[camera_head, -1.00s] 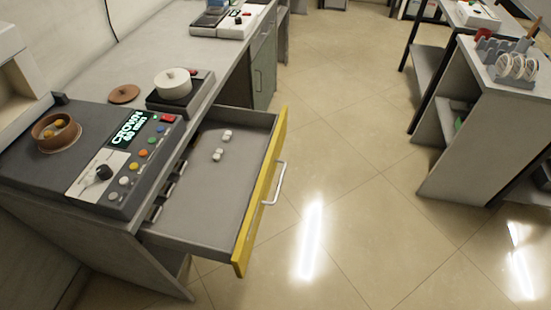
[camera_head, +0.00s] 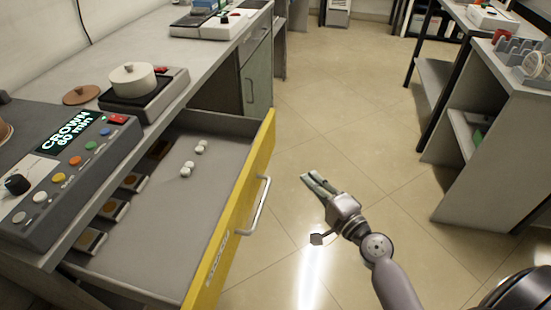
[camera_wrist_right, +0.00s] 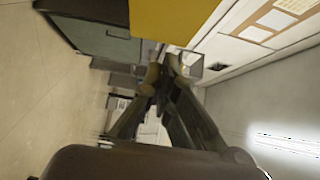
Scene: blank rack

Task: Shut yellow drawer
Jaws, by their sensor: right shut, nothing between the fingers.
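The drawer is pulled far out from under the counter, with a yellow front (camera_head: 244,190) and a grey tray (camera_head: 150,235). Its pale bar handle (camera_head: 262,208) faces the aisle. My right gripper (camera_head: 307,177) is shut and empty, in the air over the aisle to the right of the handle, apart from it in the head view. In the right wrist view the yellow front (camera_wrist_right: 172,18) shows at the top, just beyond the shut fingers (camera_wrist_right: 158,78). My left gripper is not in view.
Several white pieces (camera_head: 193,160) and small brown-topped boxes (camera_head: 112,208) lie in the drawer. A control panel (camera_head: 75,165) and a pot (camera_head: 132,80) stand on the counter above. A grey shelf unit (camera_head: 490,150) stands at right. The floor between is clear.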

